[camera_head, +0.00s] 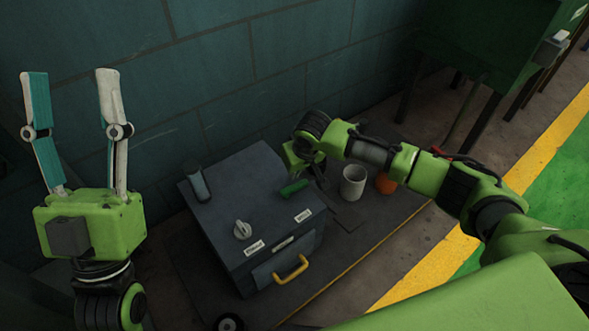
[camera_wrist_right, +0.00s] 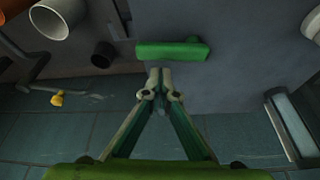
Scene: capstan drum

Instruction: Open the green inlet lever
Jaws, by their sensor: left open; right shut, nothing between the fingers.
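The green inlet lever (camera_head: 294,188) lies on the top right part of the dark grey box (camera_head: 215,215). In the right wrist view the green lever (camera_wrist_right: 172,50) shows as a bar just beyond the fingertips. My right gripper (camera_wrist_right: 160,72) is shut and empty, its tips close to the lever; I cannot tell whether they touch. In the head view the right gripper is partly hidden behind its own wrist, beside the lever. My left gripper (camera_head: 66,74) is open and empty, pointing up at the far left, well away from the box.
The box also carries a white knob (camera_head: 242,230), a grey cylinder (camera_head: 199,184), labels and a yellow handle (camera_head: 291,270) on its front. A white cup (camera_head: 353,182) and an orange ball (camera_head: 385,183) stand right of the box. A tiled wall (camera_head: 230,70) rises behind.

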